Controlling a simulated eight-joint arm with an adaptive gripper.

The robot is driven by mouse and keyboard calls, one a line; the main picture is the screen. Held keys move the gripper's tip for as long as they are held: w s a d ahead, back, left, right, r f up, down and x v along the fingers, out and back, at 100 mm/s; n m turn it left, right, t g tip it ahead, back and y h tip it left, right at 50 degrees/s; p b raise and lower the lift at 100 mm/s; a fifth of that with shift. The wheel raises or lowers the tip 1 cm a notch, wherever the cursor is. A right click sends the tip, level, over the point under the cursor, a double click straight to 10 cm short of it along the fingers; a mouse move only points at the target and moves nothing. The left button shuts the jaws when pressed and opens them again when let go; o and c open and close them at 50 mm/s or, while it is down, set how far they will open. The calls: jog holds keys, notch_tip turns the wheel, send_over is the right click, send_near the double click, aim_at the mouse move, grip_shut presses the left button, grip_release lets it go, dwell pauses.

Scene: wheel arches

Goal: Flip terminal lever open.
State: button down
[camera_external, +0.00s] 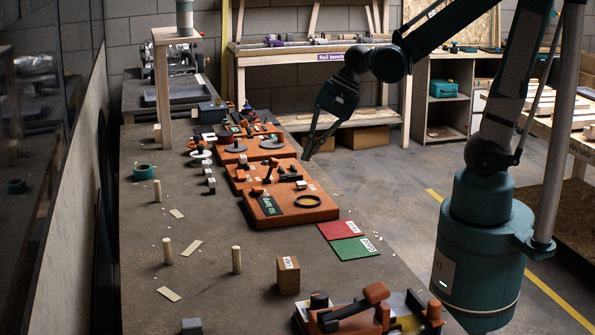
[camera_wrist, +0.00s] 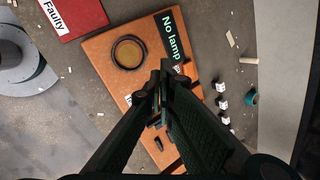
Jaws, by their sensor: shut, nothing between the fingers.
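My gripper (camera_external: 308,157) is shut and empty, in the air above the right side of the orange boards. It also shows in the wrist view (camera_wrist: 161,75), pointing at the orange board (camera_wrist: 97,48) with the "No lamp" label (camera_wrist: 170,35) and a dark ring (camera_wrist: 128,52). In the external view this board (camera_external: 290,221) lies in front of another orange board (camera_external: 235,186). A small orange lever-like part (camera_external: 257,191) stands by the label, and a dark lever with orange parts (camera_external: 270,171) stands behind it. I cannot tell which is the terminal lever; my fingers hide part of the boards in the wrist view.
A red card (camera_external: 340,230) and a green card (camera_external: 355,248) lie in front of the boards. Small white-faced blocks (camera_external: 210,179) stand to the left. Wooden pegs (camera_external: 236,259), a wooden block (camera_external: 288,275) and another orange device (camera_external: 375,312) are nearer the camera.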

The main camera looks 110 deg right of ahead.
aim_at(271, 170)
jog(key=s+d+f+m+p, duration=0.1)
jog(key=s+d+m+p, duration=0.1)
jog(key=s+d+m, duration=0.2)
jog(key=s+d+m+t+p, duration=0.1)
jog(key=s+d+m+p, duration=0.2)
jog(key=d+m, duration=0.6)
jog(key=shift+s+d+f+m, duration=0.35)
jog(key=shift+s+d, duration=0.75)
jog(key=shift+d, duration=0.5)
jog(key=shift+w+f, duration=0.1)
jog(key=shift+b+x, duration=0.95)
jog(key=shift+x, duration=3.5)
jog(key=shift+w, duration=1.5)
jog(key=shift+w+r, duration=0.5)
jog(key=shift+w, duration=0.25)
